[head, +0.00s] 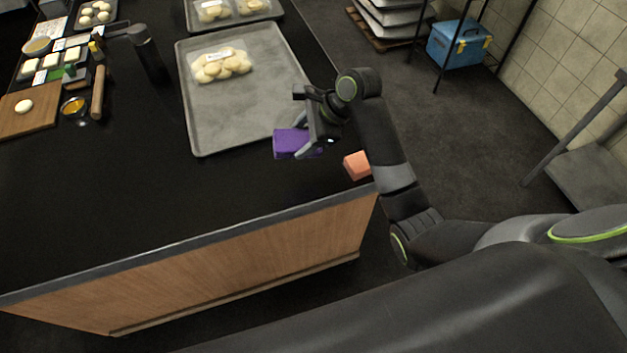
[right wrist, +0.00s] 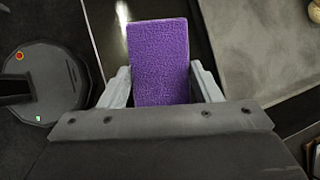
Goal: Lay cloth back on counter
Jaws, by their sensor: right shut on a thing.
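The cloth is a purple folded block (head: 291,142) at the front right corner of the large grey tray, over the black counter (head: 130,210). My right gripper (head: 308,150) is shut on it. In the right wrist view the purple cloth (right wrist: 160,62) stands out between the two grey fingers, with its textured face toward the camera. Whether the cloth touches the counter cannot be told. My left gripper is not in view.
A large grey tray (head: 235,115) with a bag of dough balls (head: 220,64) lies behind the cloth. An orange block (head: 356,165) sits near the counter's right edge. The counter's front left is clear. A rolling pin (head: 98,92) and wooden board (head: 40,113) lie at left.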

